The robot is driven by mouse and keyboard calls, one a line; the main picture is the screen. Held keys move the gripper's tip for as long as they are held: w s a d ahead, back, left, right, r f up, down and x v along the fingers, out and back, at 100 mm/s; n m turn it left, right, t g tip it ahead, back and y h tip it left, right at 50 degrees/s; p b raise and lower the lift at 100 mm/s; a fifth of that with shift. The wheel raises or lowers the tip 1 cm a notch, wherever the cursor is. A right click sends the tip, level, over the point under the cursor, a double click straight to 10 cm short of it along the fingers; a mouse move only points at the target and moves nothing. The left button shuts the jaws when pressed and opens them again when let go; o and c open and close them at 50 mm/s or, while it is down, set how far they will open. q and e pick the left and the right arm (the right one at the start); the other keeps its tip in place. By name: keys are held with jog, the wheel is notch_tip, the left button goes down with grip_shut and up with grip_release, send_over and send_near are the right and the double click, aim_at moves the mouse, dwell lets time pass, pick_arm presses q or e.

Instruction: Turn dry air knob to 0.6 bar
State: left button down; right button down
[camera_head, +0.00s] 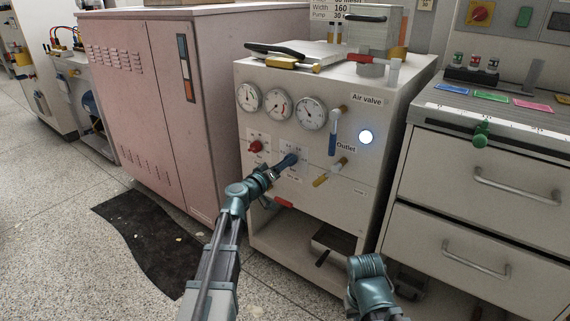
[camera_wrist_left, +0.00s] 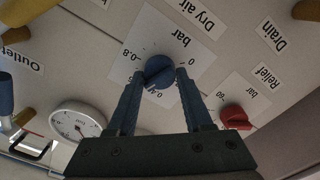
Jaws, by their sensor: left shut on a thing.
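The blue dry air knob (camera_head: 291,158) is on the front of the white cabinet, below the gauges. In the left wrist view the knob (camera_wrist_left: 158,71) sits in the middle of a white plate with the words "Dry air" and "bar" and scale numbers around it. My left gripper (camera_head: 281,166) reaches the panel from the front. Its two blue fingers (camera_wrist_left: 157,78) are shut on the knob, one at each side. A dark line crosses the knob's face, but I cannot tell which scale value it marks. Part of the scale is hidden by the gripper.
A red relief knob (camera_head: 255,147) is left of the dry air knob. A blue air valve lever (camera_head: 334,133) and a yellow outlet handle (camera_head: 330,173) are to the right. Three round gauges (camera_head: 278,103) sit above. My right arm shows low in front, its gripper unseen.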

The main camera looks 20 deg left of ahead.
pick_arm(q)
jog(key=shift+s+m, duration=0.1)
jog(key=shift+m, duration=0.5)
jog(key=shift+c, duration=1.6)
grip_release()
jog(key=v, duration=1.3)
jog(key=shift+s, duration=0.35)
jog(key=shift+a, duration=0.1)
